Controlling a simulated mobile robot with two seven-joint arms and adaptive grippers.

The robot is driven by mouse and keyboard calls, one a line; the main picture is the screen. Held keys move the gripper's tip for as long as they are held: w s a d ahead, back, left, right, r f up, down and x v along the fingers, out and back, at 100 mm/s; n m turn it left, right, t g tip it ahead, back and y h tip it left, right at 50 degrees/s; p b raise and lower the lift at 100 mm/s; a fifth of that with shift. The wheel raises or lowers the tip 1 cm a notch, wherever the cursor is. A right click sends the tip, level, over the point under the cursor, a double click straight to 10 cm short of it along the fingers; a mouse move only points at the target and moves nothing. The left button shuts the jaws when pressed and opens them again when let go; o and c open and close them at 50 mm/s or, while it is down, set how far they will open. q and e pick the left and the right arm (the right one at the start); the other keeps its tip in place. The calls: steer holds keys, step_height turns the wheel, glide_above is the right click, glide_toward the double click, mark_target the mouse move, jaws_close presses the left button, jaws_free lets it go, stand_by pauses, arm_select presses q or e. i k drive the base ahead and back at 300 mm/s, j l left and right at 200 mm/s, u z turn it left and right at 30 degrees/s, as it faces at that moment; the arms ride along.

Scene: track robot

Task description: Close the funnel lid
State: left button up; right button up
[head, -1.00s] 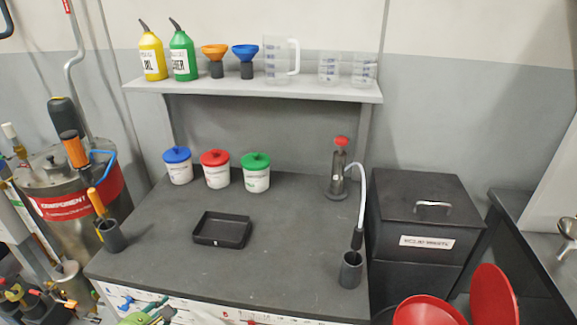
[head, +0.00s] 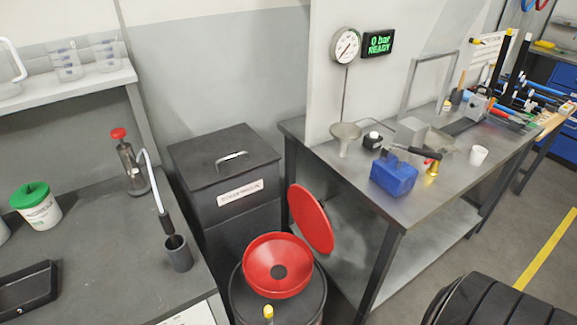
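The red funnel (head: 262,262) sits on top of a dark drum (head: 302,292), with a dark hole in the middle of its bowl. Its red round lid (head: 311,218) stands open, steeply tilted, at the funnel's back right side. The lid's flat face shows, and the funnel's mouth is uncovered. Neither of my grippers is in view.
A black lidded bin (head: 225,190) stands behind the funnel. A grey workbench (head: 120,260) is at left, and a metal table (head: 330,165) with a blue block (head: 393,178) is at right. A black ribbed object (head: 500,300) occupies the bottom right.

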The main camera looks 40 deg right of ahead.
mark_target(309, 215)
steer(key=l+u, duration=0.15)
steer(key=l, duration=1.2)
steer(key=k+l+u, duration=0.15)
steer(key=l, duration=1.15)
